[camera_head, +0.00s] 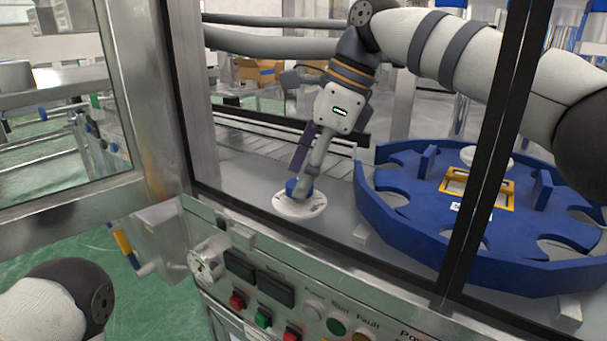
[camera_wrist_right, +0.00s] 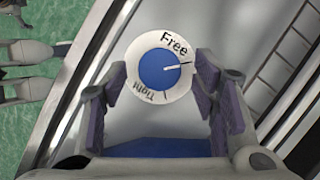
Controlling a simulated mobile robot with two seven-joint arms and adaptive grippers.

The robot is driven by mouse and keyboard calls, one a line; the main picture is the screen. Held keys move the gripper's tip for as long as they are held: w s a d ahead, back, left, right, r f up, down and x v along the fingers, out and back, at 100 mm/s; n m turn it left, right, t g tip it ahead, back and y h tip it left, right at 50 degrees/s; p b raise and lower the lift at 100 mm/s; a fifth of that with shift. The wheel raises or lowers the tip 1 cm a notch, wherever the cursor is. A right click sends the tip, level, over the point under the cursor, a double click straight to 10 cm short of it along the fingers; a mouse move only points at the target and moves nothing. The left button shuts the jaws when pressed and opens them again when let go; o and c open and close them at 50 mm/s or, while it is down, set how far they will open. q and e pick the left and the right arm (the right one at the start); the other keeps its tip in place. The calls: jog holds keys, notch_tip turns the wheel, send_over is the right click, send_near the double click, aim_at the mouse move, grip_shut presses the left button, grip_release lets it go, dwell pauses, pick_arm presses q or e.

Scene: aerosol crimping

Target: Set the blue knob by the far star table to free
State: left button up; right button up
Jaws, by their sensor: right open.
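The blue knob (camera_head: 291,187) sits on a round white dial (camera_head: 287,207) on the grey deck, just left of the blue star table (camera_head: 365,205). In the right wrist view the knob (camera_wrist_right: 155,70) is fully visible. The dial (camera_wrist_right: 130,88) reads "Free" at the upper right and "Tight" at the lower left. A light line on the knob points right, toward a dark tick below "Free". My right gripper (camera_head: 303,183) is open and points down at the knob, hiding part of it. Its purple-padded fingers flank the knob; contact cannot be told. My left gripper is out of view.
A dark frame post (camera_head: 497,150) stands in front of the star table. A metal ledge and control panel (camera_head: 300,300) with buttons run along the front. A small white knob (camera_head: 206,262) sits at the panel's left. Bare deck lies between the dial and the frame.

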jog(key=v, duration=0.6)
jog(key=shift+r, duration=0.3)
jog(key=shift+d, duration=0.15)
dwell(1.0)
